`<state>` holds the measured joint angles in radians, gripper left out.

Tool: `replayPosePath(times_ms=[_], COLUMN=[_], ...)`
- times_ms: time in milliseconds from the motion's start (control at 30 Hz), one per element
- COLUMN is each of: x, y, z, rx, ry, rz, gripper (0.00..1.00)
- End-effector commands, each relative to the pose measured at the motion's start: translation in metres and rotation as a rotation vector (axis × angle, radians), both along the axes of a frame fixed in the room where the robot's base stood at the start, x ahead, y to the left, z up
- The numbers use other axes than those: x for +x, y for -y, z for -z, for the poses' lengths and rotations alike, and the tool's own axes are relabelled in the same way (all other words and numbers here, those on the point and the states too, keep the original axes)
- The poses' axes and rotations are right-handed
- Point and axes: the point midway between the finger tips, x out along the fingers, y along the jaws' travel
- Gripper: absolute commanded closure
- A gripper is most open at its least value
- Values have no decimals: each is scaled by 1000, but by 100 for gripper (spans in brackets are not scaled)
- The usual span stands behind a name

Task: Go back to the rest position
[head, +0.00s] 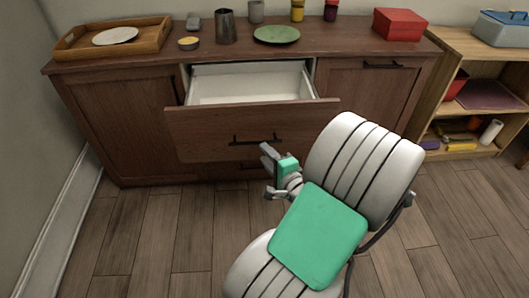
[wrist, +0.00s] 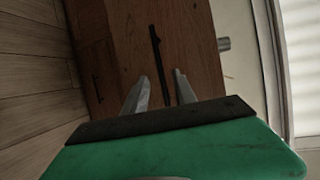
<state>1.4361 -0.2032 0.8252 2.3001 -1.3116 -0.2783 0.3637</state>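My gripper (head: 266,172) is in front of the pulled-out drawer (head: 205,132), just below the right end of its dark handle (head: 252,141). In the wrist view the two fingers of my gripper (wrist: 161,88) stand apart, with nothing seen held between them. The dark handle (wrist: 157,48) shows beyond and between the fingers in that view. I cannot tell how far the fingertips are from the drawer front. The drawer is open and its visible white inside is empty. My arm bends above the floor at the lower right of the head view.
The brown cabinet (head: 120,125) carries a wooden tray (head: 72,47), a green plate (head: 277,34), a metal cup (head: 225,26) and a red box (head: 400,24). A shelf unit (head: 455,42) stands at the right. The wooden floor (head: 150,235) is clear at the left.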

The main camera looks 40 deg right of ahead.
Motion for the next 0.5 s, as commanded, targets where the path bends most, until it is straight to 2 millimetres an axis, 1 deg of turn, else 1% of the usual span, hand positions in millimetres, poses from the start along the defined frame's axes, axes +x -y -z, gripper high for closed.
replayPosePath(times_ms=[200,267,333,367,400,433,500], x=[1,5,17,23,30,34,36], y=[-1,-8,-31,-46,-69,-88,-130], z=[-1,-6,-19,-26,-36,-44,-64], rx=[-2,-19,-74,-113,-179,-237,-389], ry=[-2,-21,-80,-121,-187,-242,-378], rz=[-4,-36,-139,-206,-314,-402,-615], gripper=[67,67,67,67,67,67,67])
